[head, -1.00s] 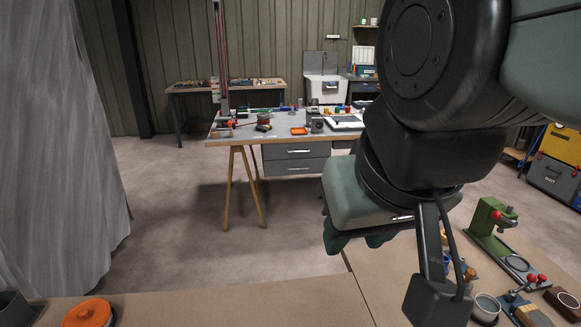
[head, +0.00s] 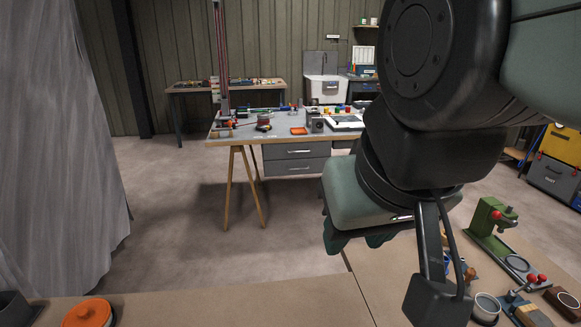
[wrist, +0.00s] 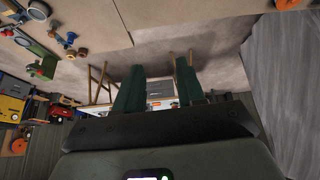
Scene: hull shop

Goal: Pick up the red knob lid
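A round orange-red lid with a low knob on top, the closest match to the red knob lid (head: 88,313), sits at the bottom left of the head view. It rests on a dark round base at the near edge of the bench, and its lower edge is cut off. An orange-red piece at the top right of the wrist view (wrist: 287,4) looks like the same lid, mostly out of frame. My gripper (wrist: 158,88) is open, its two green fingers apart with nothing between them. It is well away from the lid, which lies far left of my arm in the head view.
The near bench (head: 230,303) is bare between the lid and my arm. A dark box (head: 14,308) stands left of the lid. A green press (head: 492,232), a pale cup (head: 486,306) and red-knobbed clamps stand at the right. A grey curtain (head: 60,150) hangs at the left.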

